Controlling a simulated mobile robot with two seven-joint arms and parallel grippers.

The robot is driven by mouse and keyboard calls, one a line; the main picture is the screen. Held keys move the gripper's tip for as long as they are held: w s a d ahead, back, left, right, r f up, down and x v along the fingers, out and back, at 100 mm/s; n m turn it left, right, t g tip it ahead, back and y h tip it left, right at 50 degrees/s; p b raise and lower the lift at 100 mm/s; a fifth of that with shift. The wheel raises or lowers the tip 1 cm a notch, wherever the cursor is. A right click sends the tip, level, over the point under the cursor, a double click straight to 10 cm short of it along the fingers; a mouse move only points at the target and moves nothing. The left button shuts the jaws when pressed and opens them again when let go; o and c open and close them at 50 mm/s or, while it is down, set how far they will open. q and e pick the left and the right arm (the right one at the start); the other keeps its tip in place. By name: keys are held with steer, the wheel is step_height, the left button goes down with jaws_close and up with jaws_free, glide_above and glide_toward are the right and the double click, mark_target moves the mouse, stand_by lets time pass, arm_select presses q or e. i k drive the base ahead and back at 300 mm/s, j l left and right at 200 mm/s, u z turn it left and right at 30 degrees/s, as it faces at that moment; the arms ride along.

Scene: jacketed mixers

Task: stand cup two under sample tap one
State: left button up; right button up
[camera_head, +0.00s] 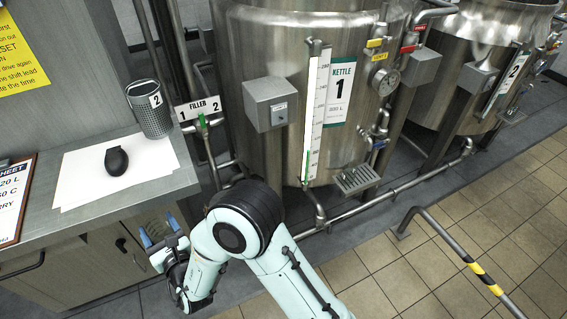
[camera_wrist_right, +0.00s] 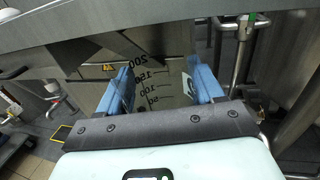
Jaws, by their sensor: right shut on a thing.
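My right gripper (camera_head: 163,238) is low at the left, in front of the cabinet below the counter. It is shut on a clear cup with black graduation marks, which shows between the blue fingers in the right wrist view (camera_wrist_right: 150,88). A white label on the cup is partly hidden by a finger, and its number is not clear. Kettle one (camera_head: 285,55) stands at the middle, with a small sample tap (camera_head: 376,140) low on its right side. A grated drip shelf (camera_head: 358,180) is below the tap, bare and well away from the gripper. My left gripper is not in view.
Kettle two (camera_head: 485,50) is at the right. A floor rail (camera_head: 455,245) crosses the tiles at the right.

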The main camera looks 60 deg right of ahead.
mark_target(361, 175)
steer(key=k+l, duration=0.15)
steer(key=l, duration=0.35)
steer(key=k+l+z, duration=0.1)
steer(key=l, duration=0.35)
steer(key=k+l, duration=0.15)
steer(key=l, duration=0.35)
steer(key=k+l+z, duration=0.1)
steer(key=l, duration=0.4)
steer(key=k+l, duration=0.15)
steer(key=l, duration=0.35)
steer(key=k+l+z, duration=0.1)
steer(key=l, duration=0.4)
steer(key=k+l, duration=0.1)
steer(key=l, duration=0.4)
